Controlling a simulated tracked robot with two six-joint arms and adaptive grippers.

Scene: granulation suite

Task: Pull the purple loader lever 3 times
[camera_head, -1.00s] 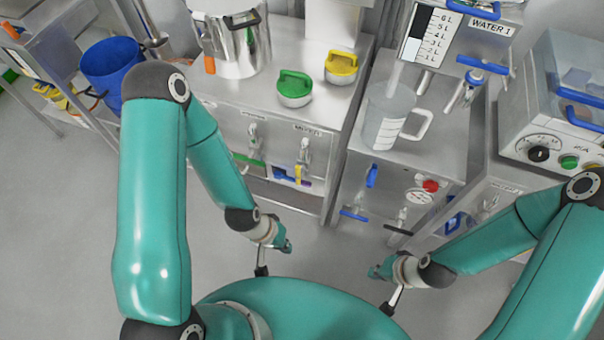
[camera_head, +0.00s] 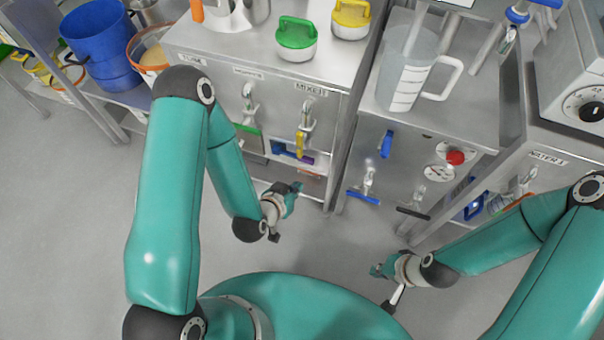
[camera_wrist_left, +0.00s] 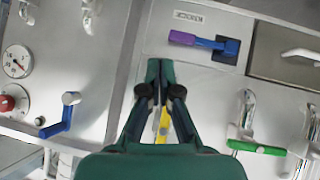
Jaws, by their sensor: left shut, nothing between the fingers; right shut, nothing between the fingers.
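The loader lever has a purple grip (camera_wrist_left: 183,38) and a blue arm (camera_wrist_left: 215,44), mounted in a recess on the steel cabinet front in the left wrist view. In the head view its purple part (camera_head: 305,158) shows small, below the yellow-handled valve. My left gripper (camera_head: 297,188) is shut and empty, in front of the cabinet and below the lever. In the left wrist view its fingertips (camera_wrist_left: 160,66) point toward the panel near the purple grip, apart from it in the picture. My right gripper (camera_head: 376,270) is shut and empty, low in front of the right-hand cabinet.
A yellow valve handle (camera_wrist_left: 164,124) and a green one (camera_wrist_left: 257,148) sit near the lever. A blue handle (camera_wrist_left: 62,118), a gauge (camera_wrist_left: 16,62) and a red button (camera_head: 455,158) are on the neighbouring cabinet. Open floor (camera_head: 335,245) lies between the arms and cabinets.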

